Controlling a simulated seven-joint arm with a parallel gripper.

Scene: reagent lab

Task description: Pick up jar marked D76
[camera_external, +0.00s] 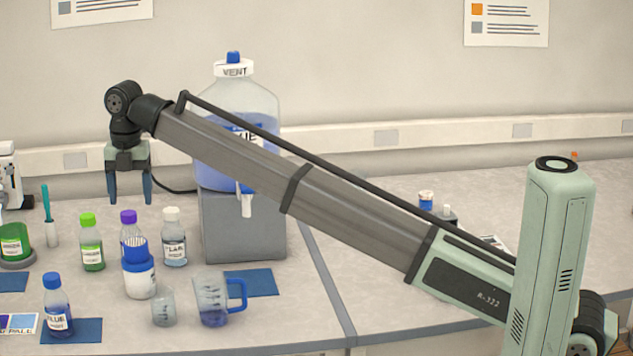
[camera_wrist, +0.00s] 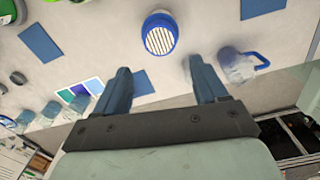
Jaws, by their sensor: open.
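No label reading D76 can be made out in either view, so I cannot tell which container is the marked jar. Several small labelled containers stand on the bench: a green-capped bottle (camera_external: 92,245), a purple-capped bottle (camera_external: 129,222), a white-capped bottle (camera_external: 174,240), a blue-and-white container with a ribbed blue top (camera_external: 139,270) and a blue-capped bottle (camera_external: 57,308). My gripper (camera_external: 130,198) is open and empty, pointing down above and behind this group. In the wrist view my gripper's two fingers (camera_wrist: 160,65) are apart, with a round blue-rimmed, striped top (camera_wrist: 159,35) beyond them.
A large carboy (camera_external: 232,95) marked VENT stands on a grey block (camera_external: 240,225) right of the group. A jug with a blue handle (camera_external: 212,300) and a small beaker (camera_external: 163,308) stand in front. Blue mats (camera_external: 262,284) lie flat. The bench at front right is clear.

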